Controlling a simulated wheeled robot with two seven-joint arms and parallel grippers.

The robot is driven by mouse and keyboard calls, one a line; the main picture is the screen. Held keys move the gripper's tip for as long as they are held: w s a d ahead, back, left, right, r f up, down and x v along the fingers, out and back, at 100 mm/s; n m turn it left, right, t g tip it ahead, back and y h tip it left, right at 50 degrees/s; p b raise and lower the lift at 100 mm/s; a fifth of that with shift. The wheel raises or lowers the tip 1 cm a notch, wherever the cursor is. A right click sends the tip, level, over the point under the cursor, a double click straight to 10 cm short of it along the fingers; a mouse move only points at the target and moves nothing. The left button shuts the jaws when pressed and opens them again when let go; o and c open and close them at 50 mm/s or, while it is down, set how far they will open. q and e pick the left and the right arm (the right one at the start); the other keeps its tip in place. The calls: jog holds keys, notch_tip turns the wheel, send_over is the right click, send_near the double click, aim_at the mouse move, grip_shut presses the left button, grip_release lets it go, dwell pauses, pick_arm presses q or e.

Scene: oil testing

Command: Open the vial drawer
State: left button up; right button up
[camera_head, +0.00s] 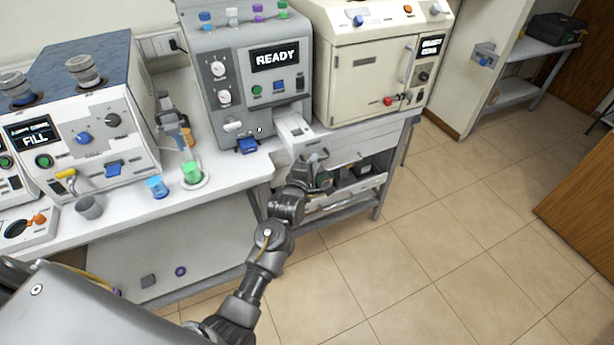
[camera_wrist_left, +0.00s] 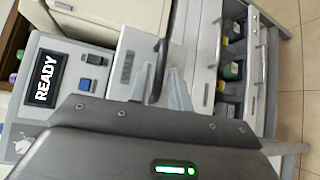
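The white vial drawer (camera_head: 293,128) projects from the front of the grey READY machine (camera_head: 262,80). Its pale front with a barcode shows in the left wrist view (camera_wrist_left: 128,62). The drawer's dark bar handle (camera_wrist_left: 161,52) runs between the two fingers of my left gripper (camera_wrist_left: 160,86). The fingers lie close on both sides of the handle and appear shut on it. In the head view, my left gripper (camera_head: 317,157) is at the drawer's front end, just past the bench edge. My right gripper is not in view.
A beige oven-like machine (camera_head: 370,65) stands right of the READY machine. The floor (camera_head: 430,220) at right is clear.

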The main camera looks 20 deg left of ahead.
pick_arm(q)
jog(key=s+r+b, duration=0.1)
jog(key=s, duration=0.7)
jog(key=shift+r+b, duration=0.15)
jog(key=shift+b, duration=0.2)
jog(key=shift+a, duration=0.1)
